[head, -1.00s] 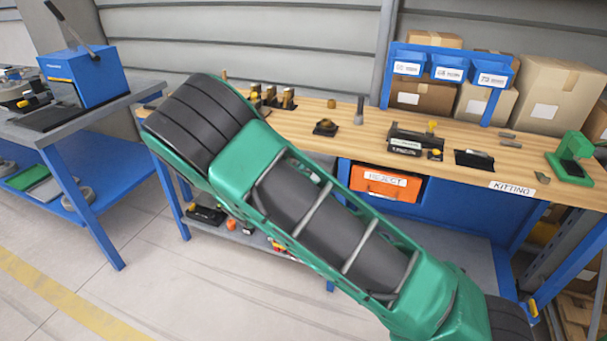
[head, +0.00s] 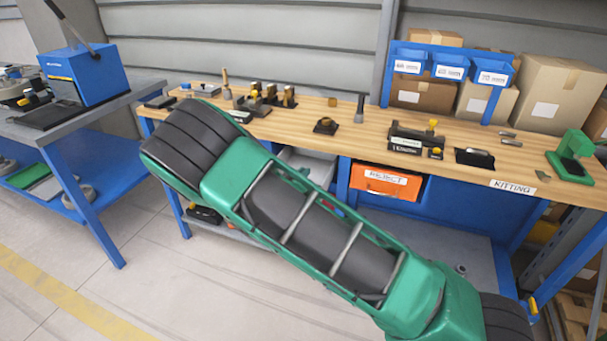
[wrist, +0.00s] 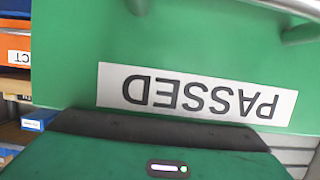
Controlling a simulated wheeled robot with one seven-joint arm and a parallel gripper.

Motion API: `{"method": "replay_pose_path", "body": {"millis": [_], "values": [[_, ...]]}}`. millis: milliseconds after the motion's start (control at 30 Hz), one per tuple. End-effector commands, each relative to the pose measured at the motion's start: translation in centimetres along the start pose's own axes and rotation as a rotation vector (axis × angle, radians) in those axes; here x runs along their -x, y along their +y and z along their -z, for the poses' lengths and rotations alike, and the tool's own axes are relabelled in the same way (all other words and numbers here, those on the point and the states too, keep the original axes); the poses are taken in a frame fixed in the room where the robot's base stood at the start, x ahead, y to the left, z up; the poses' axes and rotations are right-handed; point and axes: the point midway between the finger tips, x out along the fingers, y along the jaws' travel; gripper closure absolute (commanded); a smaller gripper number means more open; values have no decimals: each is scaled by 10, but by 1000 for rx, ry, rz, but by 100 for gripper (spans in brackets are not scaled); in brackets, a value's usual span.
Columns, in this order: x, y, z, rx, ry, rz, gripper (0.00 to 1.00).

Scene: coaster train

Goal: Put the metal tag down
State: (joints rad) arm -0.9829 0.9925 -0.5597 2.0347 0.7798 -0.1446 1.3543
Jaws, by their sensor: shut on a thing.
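My gripper (wrist: 160,150) shows in the wrist view only as a green housing with a dark front edge and a small lit indicator. Its fingertips are hidden. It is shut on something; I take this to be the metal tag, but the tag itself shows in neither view. A green panel (wrist: 75,50) with a white upside-down PASSED label (wrist: 195,92) fills most of the wrist view, close in front of the housing. In the head view my green arm crosses the picture and hides the gripper.
The wooden bench (head: 290,127) holds several small fixtures and tools. An orange REJECT bin (head: 385,182) hangs under it, with a pale grey bin (head: 312,165) to its left. Blue bins (head: 450,66) and cardboard boxes (head: 555,93) stand behind. A side table (head: 95,105) is at left.

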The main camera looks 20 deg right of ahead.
Motion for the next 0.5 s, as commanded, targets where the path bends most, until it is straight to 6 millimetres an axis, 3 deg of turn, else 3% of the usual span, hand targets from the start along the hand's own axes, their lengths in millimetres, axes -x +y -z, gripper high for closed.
{"method": "replay_pose_path", "body": {"millis": [33,133,500], "values": [[0,0,-2,1,-4,0,100],[0,0,-3,2,-5,-1,73],[2,1,1,3,-7,-2,73]]}}
